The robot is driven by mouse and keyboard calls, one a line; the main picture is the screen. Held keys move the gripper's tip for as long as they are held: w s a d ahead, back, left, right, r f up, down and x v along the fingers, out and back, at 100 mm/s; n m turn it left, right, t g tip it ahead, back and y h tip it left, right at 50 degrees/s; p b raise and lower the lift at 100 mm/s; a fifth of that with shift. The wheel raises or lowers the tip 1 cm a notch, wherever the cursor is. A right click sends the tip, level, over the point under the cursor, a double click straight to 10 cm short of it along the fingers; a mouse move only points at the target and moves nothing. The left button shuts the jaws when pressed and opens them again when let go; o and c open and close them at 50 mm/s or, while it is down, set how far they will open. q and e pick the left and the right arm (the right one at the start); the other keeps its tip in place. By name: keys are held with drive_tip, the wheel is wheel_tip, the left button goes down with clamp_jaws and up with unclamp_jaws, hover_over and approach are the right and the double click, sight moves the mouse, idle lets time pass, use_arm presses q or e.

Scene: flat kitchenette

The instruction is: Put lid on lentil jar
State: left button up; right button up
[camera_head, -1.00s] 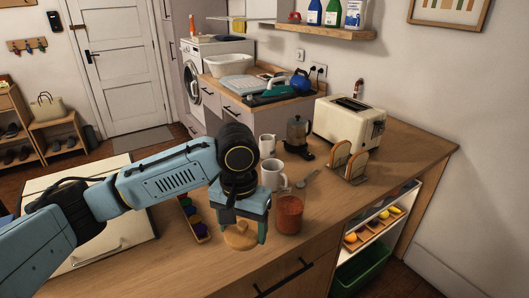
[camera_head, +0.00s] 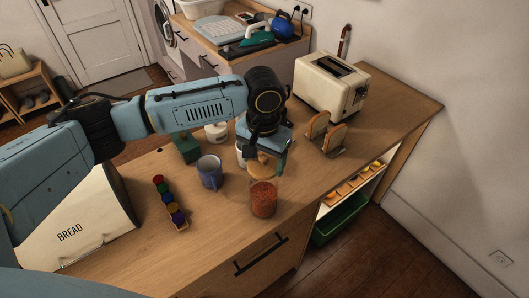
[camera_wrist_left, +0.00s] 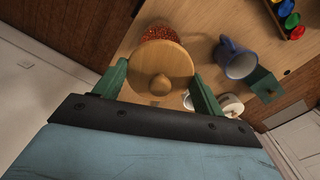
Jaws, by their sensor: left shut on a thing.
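The round wooden lid (camera_head: 263,168) with a knob is between the green fingers of my left gripper (camera_head: 265,160), which is shut on it. In the left wrist view the lid (camera_wrist_left: 158,68) lies knob towards the camera between the fingertips (camera_wrist_left: 160,88). The glass lentil jar (camera_head: 264,199), filled with red-orange lentils, stands upright on the counter. The lid is at the jar's rear rim in the head view. In the wrist view the lentils (camera_wrist_left: 160,33) show past the lid's edge, so the two are not fully lined up there. Contact cannot be told. My right gripper is not in view.
A blue mug (camera_head: 209,173) and a dark green box (camera_head: 187,149) stand left of the jar. A rack of coloured pots (camera_head: 170,206) and a bread box (camera_head: 85,225) are farther left. A toast rack (camera_head: 325,135) and toaster (camera_head: 332,85) stand behind right. The front counter is clear.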

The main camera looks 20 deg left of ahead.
use_arm(q)
drive_tip(key=shift+f+b, duration=0.3)
drive_tip(key=shift+f, duration=0.1)
drive_tip(key=shift+f+b, duration=0.25)
drive_tip(key=shift+b, duration=0.1)
wheel_tip(320, 180, down, 2)
drive_tip(key=b, duration=0.3)
drive_tip(key=shift+f, duration=0.2)
drive_tip(key=shift+f+b, duration=0.25)
drive_tip(key=shift+b, duration=0.25)
drive_tip(key=shift+f, duration=0.9)
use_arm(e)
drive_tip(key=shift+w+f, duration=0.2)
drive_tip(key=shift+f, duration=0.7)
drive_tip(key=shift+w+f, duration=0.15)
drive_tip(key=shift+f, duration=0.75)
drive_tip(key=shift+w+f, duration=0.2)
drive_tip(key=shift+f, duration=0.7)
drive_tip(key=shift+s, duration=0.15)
use_arm(q)
drive_tip(key=shift+r+p, duration=0.1)
drive_tip(key=shift+p, duration=0.5)
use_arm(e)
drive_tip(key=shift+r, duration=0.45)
use_arm(q)
drive_tip(key=shift+f+p, duration=0.25)
drive_tip(key=shift+p, duration=2)
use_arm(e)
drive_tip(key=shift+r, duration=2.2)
